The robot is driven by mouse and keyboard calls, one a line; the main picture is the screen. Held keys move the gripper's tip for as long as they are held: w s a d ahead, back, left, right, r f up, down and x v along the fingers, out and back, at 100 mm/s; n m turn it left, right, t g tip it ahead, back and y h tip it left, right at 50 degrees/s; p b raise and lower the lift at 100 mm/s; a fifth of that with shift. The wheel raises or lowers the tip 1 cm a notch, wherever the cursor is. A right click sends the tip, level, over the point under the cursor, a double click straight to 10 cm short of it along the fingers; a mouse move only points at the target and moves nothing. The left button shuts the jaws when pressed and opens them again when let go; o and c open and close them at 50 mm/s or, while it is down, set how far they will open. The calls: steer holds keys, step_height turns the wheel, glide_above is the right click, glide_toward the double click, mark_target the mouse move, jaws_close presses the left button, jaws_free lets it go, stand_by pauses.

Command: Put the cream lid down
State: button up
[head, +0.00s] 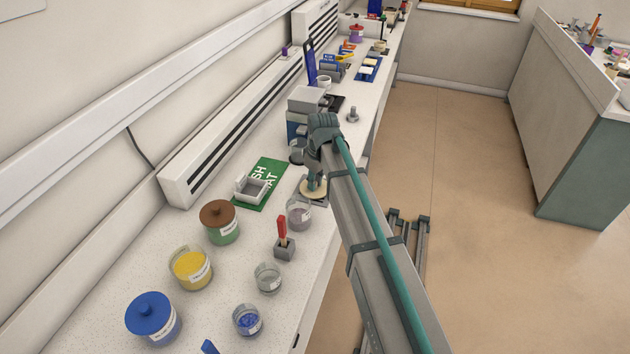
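The cream lid (313,193) is a pale round disc directly below my gripper (315,178), beside the bench's front edge. My gripper points down at its top, and the lid's knob and my fingertips are too small and covered to make out. I cannot tell whether the fingers are shut on it. A grey flat plate (322,204) shows under the lid; whether the lid touches it is unclear. An open glass jar with mauve contents (299,216) stands just in front of the lid.
A green mat (269,169) with a pale grey tray (247,188) lies to the left. A brown-lidded jar (221,223), a yellow jar (191,268), a blue-lidded jar (153,318) and a red-handled tool in a grey block (284,249) stand nearer. Bare bench lies between them.

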mark_target(318, 190)
steer(key=o, duration=0.4)
steer(key=r, duration=0.4)
steer(key=r+b, duration=0.1)
steer(key=r, duration=0.3)
steer(key=s+d+r+b, duration=0.1)
steer(key=r, duration=0.3)
steer(key=shift+r, duration=0.15)
